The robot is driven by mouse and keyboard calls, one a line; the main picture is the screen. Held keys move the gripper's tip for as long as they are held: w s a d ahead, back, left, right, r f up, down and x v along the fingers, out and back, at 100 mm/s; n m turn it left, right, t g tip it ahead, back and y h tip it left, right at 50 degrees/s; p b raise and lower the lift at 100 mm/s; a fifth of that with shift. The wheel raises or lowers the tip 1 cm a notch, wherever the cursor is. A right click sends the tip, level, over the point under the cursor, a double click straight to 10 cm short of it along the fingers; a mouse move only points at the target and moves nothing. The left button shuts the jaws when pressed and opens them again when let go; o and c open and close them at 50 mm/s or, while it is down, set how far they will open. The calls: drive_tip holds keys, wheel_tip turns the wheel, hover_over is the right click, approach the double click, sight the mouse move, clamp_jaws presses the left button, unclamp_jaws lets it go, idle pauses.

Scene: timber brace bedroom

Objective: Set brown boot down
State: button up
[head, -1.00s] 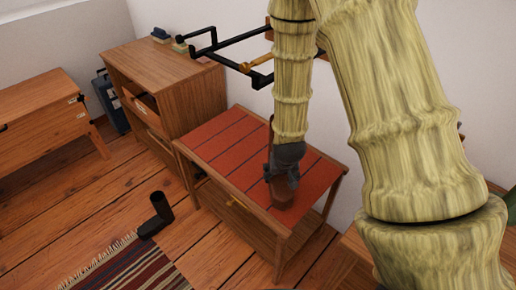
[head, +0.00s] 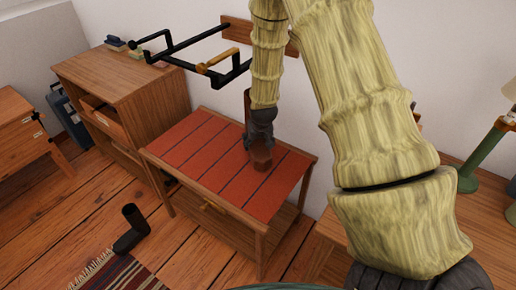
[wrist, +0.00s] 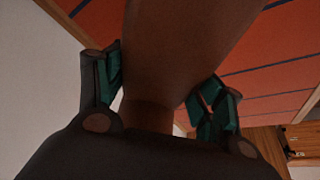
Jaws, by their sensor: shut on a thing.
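The brown boot (head: 261,161) is in my gripper (head: 262,135), above the right back part of the bench's red slatted top (head: 205,150). Its toe part shows below the gripper and a strip of its shaft shows behind. I cannot tell whether the sole touches the top. In the wrist view the boot's brown surface (wrist: 180,50) fills the space between the two fingers (wrist: 160,95), which are shut on it. The rest of the boot is hidden by my gripper.
A dark boot (head: 130,230) stands on the floor by a striped rug (head: 115,278). A wooden cabinet (head: 125,75) adjoins the bench on the left. A black wall rack (head: 190,45) hangs behind. A green lamp (head: 482,155) stands right. The bench top's left part is clear.

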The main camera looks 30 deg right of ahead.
drive_tip(key=shift+f, duration=1.7)
drive_tip(key=shift+f, duration=0.15)
drive_tip(key=o, duration=1.3)
drive_tip(key=v, duration=1.2)
drive_tip(key=shift+a+p, duration=0.1)
drive_tip(key=shift+p, duration=0.25)
